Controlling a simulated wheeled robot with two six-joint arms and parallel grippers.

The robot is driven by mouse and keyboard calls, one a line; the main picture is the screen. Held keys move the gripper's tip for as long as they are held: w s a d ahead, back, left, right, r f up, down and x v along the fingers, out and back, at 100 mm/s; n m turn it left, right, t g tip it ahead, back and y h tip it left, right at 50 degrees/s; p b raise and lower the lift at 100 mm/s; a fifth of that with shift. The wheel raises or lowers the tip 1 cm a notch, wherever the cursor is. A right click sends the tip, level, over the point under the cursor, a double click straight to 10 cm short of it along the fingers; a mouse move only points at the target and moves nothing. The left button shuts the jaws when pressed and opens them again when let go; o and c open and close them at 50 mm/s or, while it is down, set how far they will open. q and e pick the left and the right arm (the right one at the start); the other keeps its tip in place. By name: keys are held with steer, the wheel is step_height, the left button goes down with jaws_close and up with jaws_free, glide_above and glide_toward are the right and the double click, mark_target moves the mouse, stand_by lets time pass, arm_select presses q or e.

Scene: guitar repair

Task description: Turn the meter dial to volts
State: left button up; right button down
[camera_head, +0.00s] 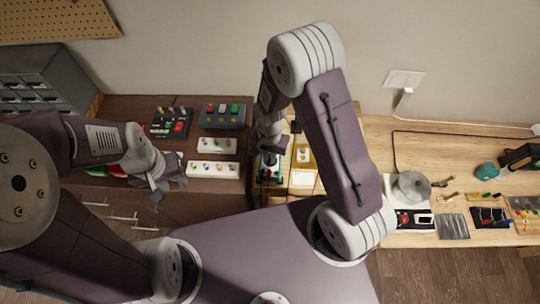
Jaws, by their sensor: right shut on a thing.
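Dark boxes with coloured knobs (171,122) (222,115) and white strips (213,169) (217,145) lie left of the right gripper. Further right are a round metal disc (412,186) and a teal-ended tool (487,171). A grey drawer cabinet (45,77) stands at the far left.

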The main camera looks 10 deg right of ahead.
steer(key=shift+m, duration=1.7)
steer(key=c, duration=1.5)
jaws_free()
steer(key=shift+w+a+r, duration=0.1)
steer(key=shift+r, duration=0.25)
step_height(320, 180, up, 8)
steer(key=shift+r, duration=0.2)
